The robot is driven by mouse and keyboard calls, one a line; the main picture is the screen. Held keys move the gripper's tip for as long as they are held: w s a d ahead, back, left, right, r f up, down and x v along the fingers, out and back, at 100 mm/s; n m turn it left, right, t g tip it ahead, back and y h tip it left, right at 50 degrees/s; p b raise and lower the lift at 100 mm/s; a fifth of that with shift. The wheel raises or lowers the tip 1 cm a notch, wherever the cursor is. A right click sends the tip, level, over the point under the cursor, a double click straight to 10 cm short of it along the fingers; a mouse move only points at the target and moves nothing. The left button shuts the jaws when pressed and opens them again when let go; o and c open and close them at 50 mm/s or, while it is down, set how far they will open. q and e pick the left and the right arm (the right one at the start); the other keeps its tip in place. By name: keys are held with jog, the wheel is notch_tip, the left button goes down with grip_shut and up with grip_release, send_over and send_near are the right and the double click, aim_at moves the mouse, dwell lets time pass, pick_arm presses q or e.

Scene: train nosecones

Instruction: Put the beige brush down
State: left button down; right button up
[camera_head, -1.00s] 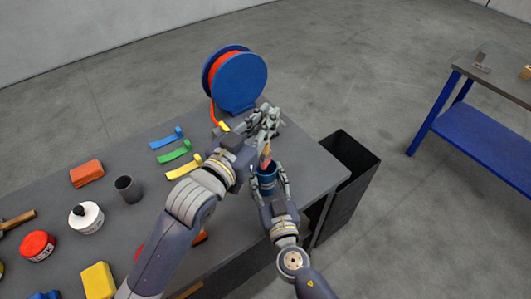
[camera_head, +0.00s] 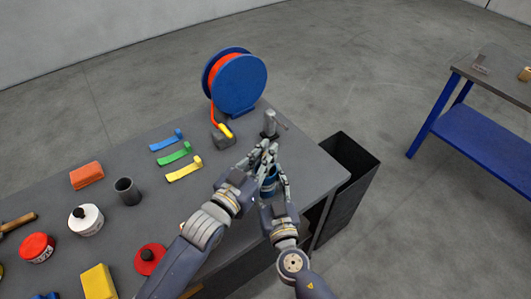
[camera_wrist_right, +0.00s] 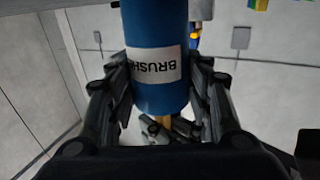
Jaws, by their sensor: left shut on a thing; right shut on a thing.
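A blue can (camera_head: 268,184) with a white label reading "BRUSH" stays upright at the table's front right; it also shows in the right wrist view (camera_wrist_right: 158,62), where it appears upside down. My right gripper (camera_head: 275,177) is shut around the can's sides. My left gripper (camera_head: 262,157) is at the can's mouth and closed on the beige brush (camera_wrist_right: 172,123). Only a short beige piece of the brush shows between the can's rim and the left fingers in the right wrist view. How deep the brush sits in the can is hidden.
A blue reel (camera_head: 238,82) with orange hose stands at the table's back. A grey metal tool stand (camera_head: 270,124) is behind the can. Blue, green and yellow strips (camera_head: 184,171) lie left. A dark bin (camera_head: 348,172) stands off the right edge.

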pick_arm(q)
jog(key=c, duration=1.6)
grip_release()
jog(key=shift+f, duration=0.1)
jog(key=shift+c, duration=0.2)
jog(key=v, duration=1.2)
pick_arm(e)
jog(key=o, duration=1.2)
jog(key=shift+c, duration=0.2)
